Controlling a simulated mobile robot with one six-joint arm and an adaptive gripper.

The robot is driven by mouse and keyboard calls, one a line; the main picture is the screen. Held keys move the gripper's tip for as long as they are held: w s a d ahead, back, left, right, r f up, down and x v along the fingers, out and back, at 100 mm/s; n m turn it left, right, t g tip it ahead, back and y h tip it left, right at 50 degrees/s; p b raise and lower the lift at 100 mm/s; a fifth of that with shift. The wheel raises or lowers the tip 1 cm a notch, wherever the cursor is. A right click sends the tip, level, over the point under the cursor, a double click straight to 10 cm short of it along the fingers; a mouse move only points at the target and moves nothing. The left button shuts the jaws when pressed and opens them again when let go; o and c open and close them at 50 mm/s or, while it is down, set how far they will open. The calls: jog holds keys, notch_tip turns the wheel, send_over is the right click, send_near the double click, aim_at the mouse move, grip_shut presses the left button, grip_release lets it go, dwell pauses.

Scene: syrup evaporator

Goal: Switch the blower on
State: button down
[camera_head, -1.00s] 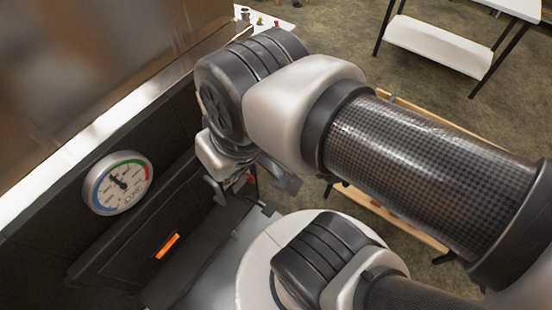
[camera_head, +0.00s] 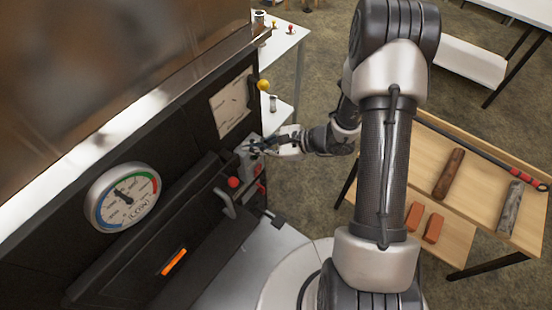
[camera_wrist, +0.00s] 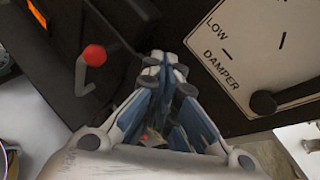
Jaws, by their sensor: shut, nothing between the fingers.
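My gripper (camera_head: 256,148) reaches in from the right in the head view, with its fingertips at a small grey box (camera_head: 249,165) on the dark front of the evaporator. I cannot tell whether the tips touch it. In the wrist view my gripper (camera_wrist: 163,62) has its fingers together, with nothing between them. The grey box looks like the blower's switch box, but its switch is hidden behind the fingers, so its position cannot be told. Small red parts (camera_head: 260,188) show below the box.
A red ball knob (camera_head: 233,182) on a handle is close left of my gripper. A round gauge (camera_head: 122,197) is at left. A wooden table (camera_head: 480,205) with logs and bricks stands right.

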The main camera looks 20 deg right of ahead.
jog(key=d+f+m+t+h, duration=0.2)
jog(key=d+f+m, duration=0.25)
jog(key=f, duration=0.65)
jog(key=m+t+h+b, duration=0.1)
jog(key=m+h, duration=0.1)
jog(key=m, duration=0.2)
send_near(259, 169)
jog(key=b+x, duration=0.1)
jog(key=x, duration=0.2)
jog(key=b+x, duration=0.2)
jog(key=x, duration=0.1)
jog(key=shift+s+f, duration=0.1)
jog(key=shift+f, duration=0.3)
jog(key=shift+w+a+f+t+b, duration=0.25)
jog(key=shift+w+a+t+b, duration=0.1)
jog(key=shift+w+b, duration=0.25)
jog(key=s+d, duration=0.4)
jog(key=s, duration=0.1)
jog(key=shift+s, duration=0.3)
